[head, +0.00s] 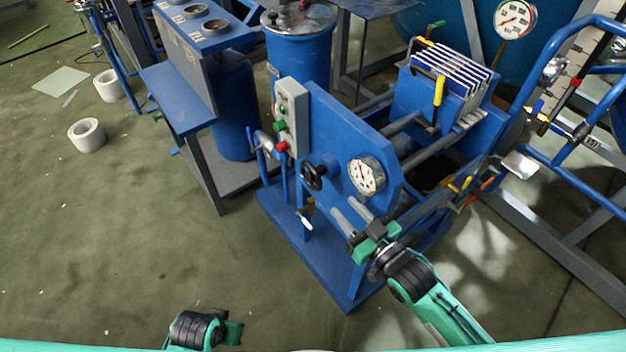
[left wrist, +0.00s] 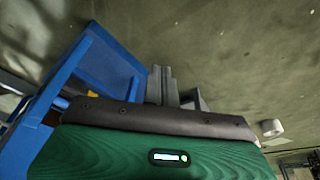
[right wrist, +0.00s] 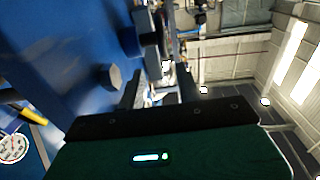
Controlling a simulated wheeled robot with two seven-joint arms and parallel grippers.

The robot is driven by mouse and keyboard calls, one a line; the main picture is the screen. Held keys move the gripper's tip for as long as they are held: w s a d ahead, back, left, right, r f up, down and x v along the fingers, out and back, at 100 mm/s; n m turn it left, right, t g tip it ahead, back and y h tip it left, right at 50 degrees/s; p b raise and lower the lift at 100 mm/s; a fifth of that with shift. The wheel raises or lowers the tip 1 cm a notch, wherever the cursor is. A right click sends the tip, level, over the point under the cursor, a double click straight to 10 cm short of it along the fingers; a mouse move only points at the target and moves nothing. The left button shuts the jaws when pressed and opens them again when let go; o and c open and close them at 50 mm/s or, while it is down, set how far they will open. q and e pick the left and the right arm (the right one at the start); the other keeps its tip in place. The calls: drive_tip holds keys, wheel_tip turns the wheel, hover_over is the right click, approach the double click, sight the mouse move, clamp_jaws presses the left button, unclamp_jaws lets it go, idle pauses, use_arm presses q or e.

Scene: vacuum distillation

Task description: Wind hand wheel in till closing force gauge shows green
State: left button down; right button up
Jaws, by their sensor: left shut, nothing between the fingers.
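The black hand wheel (head: 314,176) sits on the blue end plate of the press (head: 335,140). A round white-faced gauge (head: 366,175) is beside it on the right; its needle position and colour zone are too small to read. My right gripper (head: 352,213) is in front of the plate, below the gauge and right of the wheel, apart from the wheel. Its two grey fingers are spread and empty, and they also show in the right wrist view (right wrist: 160,88). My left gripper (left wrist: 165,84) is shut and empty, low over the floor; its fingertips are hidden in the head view.
A grey switch box (head: 291,115) with green and red buttons is left of the plate. A blue bench (head: 185,100) stands further left. White rolls (head: 87,135) lie on the floor. A blue tubular frame (head: 560,150) is at right. The floor at front left is clear.

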sight(311, 174)
drive_tip(key=x, duration=0.6)
drive_tip(key=b+x, duration=0.1)
drive_tip(key=x, duration=0.6)
drive_tip(key=shift+s+a+f, duration=0.15)
use_arm(q)
drive_tip(key=v, duration=0.4)
drive_tip(key=shift+w, duration=0.4)
use_arm(e)
drive_tip(key=shift+w+a, duration=0.25)
drive_tip(key=shift+w, duration=0.05)
use_arm(q)
drive_tip(key=shift+r, duration=0.1)
drive_tip(key=shift+s, duration=0.1)
use_arm(e)
clamp_jaws()
